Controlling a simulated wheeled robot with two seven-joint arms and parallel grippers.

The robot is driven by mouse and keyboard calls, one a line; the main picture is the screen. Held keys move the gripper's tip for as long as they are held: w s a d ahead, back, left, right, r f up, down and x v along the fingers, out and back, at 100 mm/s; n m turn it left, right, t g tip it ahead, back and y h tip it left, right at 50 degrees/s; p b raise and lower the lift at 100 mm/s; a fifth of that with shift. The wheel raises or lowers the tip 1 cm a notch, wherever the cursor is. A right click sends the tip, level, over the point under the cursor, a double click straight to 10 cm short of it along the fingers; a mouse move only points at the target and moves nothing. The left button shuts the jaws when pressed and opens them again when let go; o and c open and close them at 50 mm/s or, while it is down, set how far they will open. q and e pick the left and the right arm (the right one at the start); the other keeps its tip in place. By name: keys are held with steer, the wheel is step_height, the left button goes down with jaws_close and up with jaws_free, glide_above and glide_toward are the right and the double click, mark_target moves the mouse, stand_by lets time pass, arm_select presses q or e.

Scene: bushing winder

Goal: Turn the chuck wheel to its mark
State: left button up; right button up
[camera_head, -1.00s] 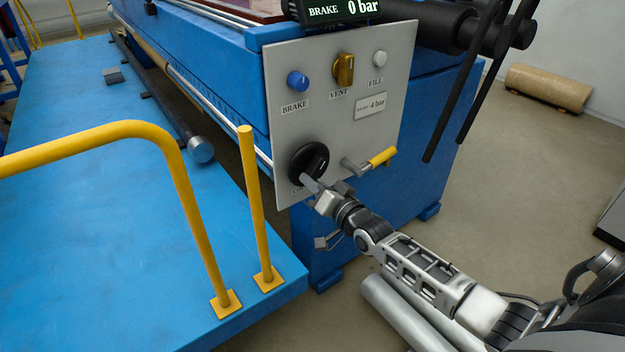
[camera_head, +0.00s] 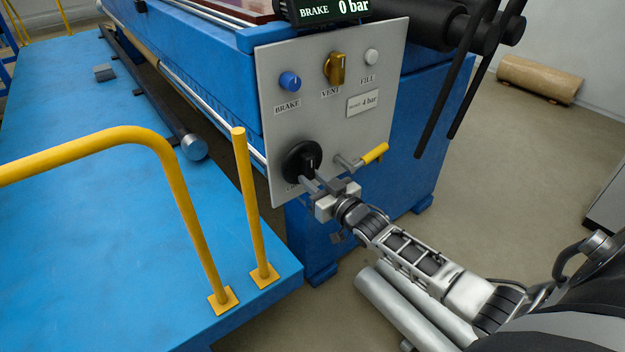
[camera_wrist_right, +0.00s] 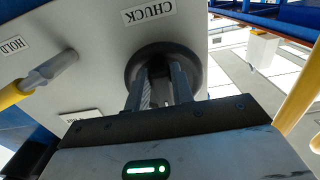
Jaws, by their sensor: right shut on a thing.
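The chuck wheel (camera_head: 300,158) is a round black knob at the lower left of the grey panel, with a small pale line on its face. My right gripper (camera_head: 312,182) reaches it from the lower right. The wrist view shows the wheel's dark rim (camera_wrist_right: 163,52), with the fingers of my right gripper (camera_wrist_right: 161,78) shut on the middle part of the wheel. The fingers hide much of that middle part. The CHUCK label (camera_wrist_right: 149,12) appears upside down in the wrist view; in the head view it is mostly covered. I cannot make out the target mark. My left gripper is out of view.
A yellow-handled lever (camera_head: 372,154) sticks out just right of the wheel, close to my gripper. The panel (camera_head: 290,125) also carries a blue BRAKE knob (camera_head: 290,81), a golden VENT knob (camera_head: 334,68) and a white FILL button (camera_head: 371,56). A yellow railing (camera_head: 245,200) stands left.

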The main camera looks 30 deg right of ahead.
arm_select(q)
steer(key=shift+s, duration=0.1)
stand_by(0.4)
arm_select(e)
steer(key=o, duration=1)
steer(key=shift+s, duration=0.15)
steer(key=shift+s+d, duration=0.1)
steer(key=shift+s, duration=0.25)
arm_select(q)
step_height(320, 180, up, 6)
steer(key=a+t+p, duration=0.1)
steer(key=p, duration=0.2)
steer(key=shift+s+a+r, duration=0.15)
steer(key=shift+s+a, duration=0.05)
arm_select(e)
steer(key=s, duration=1)
steer(key=s+d, duration=0.1)
steer(key=s, duration=0.4)
steer(key=shift+d, duration=0.1)
